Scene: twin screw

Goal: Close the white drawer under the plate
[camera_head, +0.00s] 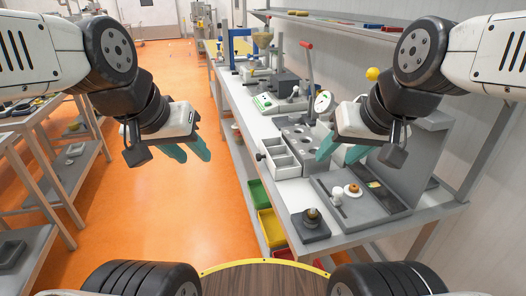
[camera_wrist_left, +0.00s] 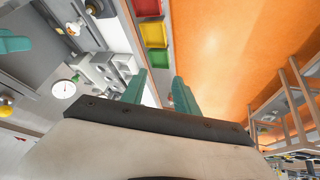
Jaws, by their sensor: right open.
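The white drawer (camera_head: 283,163) has several compartments and a dark knob on its left. It stands pulled out to the left from under the grey plate with holes (camera_head: 303,139) on the bench. The drawer also shows in the left wrist view (camera_wrist_left: 104,72), left of the fingers. My left gripper (camera_head: 194,157) is open and empty over the orange floor, left of the drawer and apart from it. My right gripper (camera_head: 337,156) is open and empty above the bench, right of the drawer. It hides part of the plate's right side.
A grey tray (camera_head: 374,218) with small parts and a dark block (camera_head: 310,226) lie nearer on the bench. A red-handled lever (camera_head: 309,75) and round gauge (camera_head: 323,101) stand behind the plate. Green (camera_head: 258,193) and yellow (camera_head: 271,229) bins sit below. The aisle is clear.

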